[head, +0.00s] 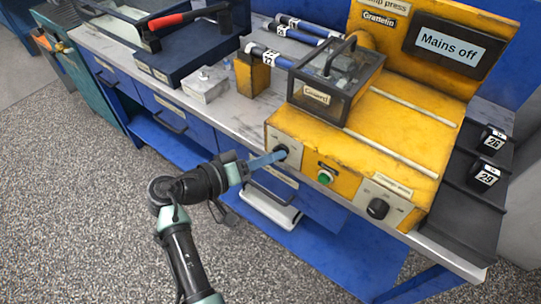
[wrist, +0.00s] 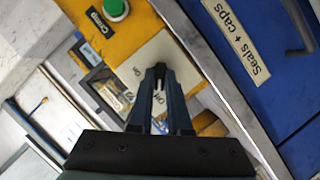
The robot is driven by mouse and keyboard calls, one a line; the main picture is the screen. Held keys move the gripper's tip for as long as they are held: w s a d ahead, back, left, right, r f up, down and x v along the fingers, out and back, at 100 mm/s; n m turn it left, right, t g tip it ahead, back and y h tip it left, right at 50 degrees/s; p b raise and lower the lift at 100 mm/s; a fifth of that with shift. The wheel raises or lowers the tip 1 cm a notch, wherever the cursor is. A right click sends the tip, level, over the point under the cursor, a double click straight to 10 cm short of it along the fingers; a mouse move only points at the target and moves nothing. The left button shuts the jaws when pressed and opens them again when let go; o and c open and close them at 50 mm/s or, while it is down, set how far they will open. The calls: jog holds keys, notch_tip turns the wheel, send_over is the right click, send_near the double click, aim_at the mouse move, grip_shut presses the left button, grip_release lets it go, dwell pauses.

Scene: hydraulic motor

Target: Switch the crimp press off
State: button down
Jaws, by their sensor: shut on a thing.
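The yellow crimp press (head: 385,125) stands on the bench, and its screen (head: 445,46) reads "Mains off". A dark rotary knob (head: 281,151) sits on a pale plate at the left of its front panel. My gripper (head: 272,158) reaches it from the left front and is shut on this knob. In the wrist view my gripper's fingers (wrist: 160,75) meet over the pale plate (wrist: 150,58), which carries small ON and OFF lettering. The fingers largely hide the knob there, so its pointer direction cannot be told.
A green button (head: 325,177) and a second dark knob (head: 378,208) are further right on the panel. A clear guard box (head: 335,82) stands on the press. Blue drawers (head: 200,133) lie below the bench edge. Black holders (head: 478,195) are at the right.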

jog(key=c, duration=0.9)
grip_release()
jog(key=shift+o, duration=0.2)
jog(key=v, duration=1.3)
jog(key=shift+w+d, duration=0.1)
